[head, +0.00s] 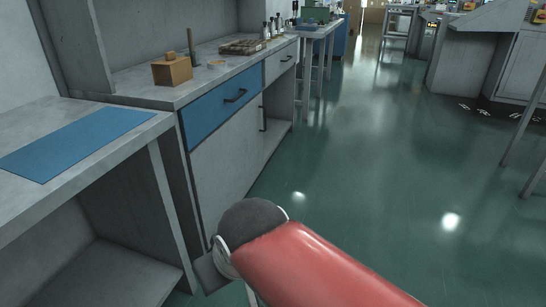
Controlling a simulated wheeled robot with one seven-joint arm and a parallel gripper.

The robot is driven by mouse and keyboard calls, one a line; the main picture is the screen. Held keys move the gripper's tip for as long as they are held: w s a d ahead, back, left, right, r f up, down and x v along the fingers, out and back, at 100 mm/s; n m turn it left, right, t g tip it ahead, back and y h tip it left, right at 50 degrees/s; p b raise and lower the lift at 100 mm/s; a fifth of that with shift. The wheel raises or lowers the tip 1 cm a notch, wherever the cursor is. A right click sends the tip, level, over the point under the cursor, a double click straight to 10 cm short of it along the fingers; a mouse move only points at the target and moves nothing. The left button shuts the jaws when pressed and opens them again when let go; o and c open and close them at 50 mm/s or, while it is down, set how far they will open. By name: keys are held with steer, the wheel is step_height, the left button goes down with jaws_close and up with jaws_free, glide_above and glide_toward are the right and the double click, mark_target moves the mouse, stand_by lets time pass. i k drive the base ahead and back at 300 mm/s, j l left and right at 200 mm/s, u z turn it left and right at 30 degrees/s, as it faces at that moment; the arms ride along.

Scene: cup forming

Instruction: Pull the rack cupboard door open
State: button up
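The rack cupboard door (222,158) is a plain grey panel below a blue drawer front (222,106) in the head view. It looks shut, about flush with the cupboard front. Its dark upright handle (263,118) is near the door's right edge, high up. My red arm reaches in from the bottom right and ends in a dark rounded joint in front of the door's lower part. No gripper fingers can be made out, and nothing of mine touches the handle. The lower part of the door is hidden behind my arm.
The worktop (205,82) above carries a wooden block (172,71), a dark tray (241,46) and small bottles. A grey bench with a blue mat (80,142) stands at the left. An open shelf bay (278,130) lies right of the door. The green floor (370,170) is clear.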

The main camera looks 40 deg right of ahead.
mark_target(223, 168)
steer(key=z, duration=0.75)
steer(key=i+z, duration=0.2)
steer(key=i, duration=1)
steer(key=i+z, duration=0.15)
steer(key=i, duration=1.05)
